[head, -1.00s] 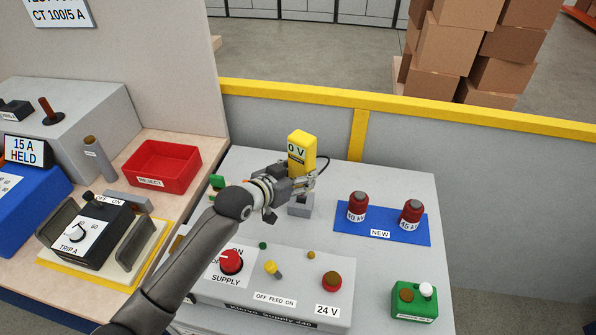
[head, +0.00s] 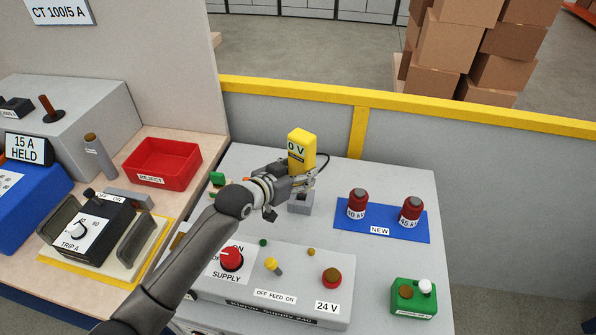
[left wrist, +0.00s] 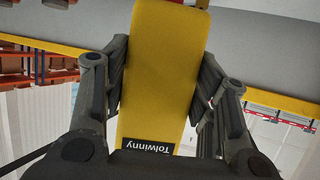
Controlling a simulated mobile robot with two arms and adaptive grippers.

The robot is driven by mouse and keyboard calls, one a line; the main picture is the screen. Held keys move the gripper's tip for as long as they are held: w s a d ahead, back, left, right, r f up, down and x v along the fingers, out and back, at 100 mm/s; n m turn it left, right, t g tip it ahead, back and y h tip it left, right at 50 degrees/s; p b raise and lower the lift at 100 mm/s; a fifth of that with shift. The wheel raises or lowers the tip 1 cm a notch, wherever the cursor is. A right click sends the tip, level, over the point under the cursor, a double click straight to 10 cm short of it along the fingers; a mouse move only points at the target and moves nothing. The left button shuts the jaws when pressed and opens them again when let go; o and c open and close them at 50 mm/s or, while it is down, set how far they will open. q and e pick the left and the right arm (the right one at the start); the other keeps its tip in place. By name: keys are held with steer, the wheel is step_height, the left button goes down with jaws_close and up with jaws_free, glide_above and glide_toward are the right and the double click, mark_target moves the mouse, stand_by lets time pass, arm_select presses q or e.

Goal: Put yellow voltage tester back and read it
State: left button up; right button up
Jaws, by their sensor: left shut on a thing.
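The yellow voltage tester (head: 301,147) stands upright at the back of the grey table, over a small grey block-like holder (head: 300,203). Its display reads "0 V". My left gripper (head: 303,183) is shut on its lower part. In the left wrist view the tester's yellow body (left wrist: 165,70) fills the space between both fingers (left wrist: 162,95), with an upside-down "Tolwinny" label. I cannot tell whether the tester is fully seated in the holder, as the gripper hides the join. A black lead runs to its right. My right gripper is not in view.
The power supply box (head: 270,290) with red supply knob and "24 V" label lies in front. A blue "NEW" mat (head: 382,232) holds two red parts. A green box (head: 414,297) sits front right. A red reject bin (head: 162,165) and trip unit (head: 95,230) are left.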

mark_target(298, 184)
arm_select(q)
steer(key=shift+f, duration=0.25)
steer(key=shift+f+b, duration=1.35)
steer(key=shift+f, duration=0.55)
steer(key=o, duration=1.2)
steer(key=shift+o, duration=0.2)
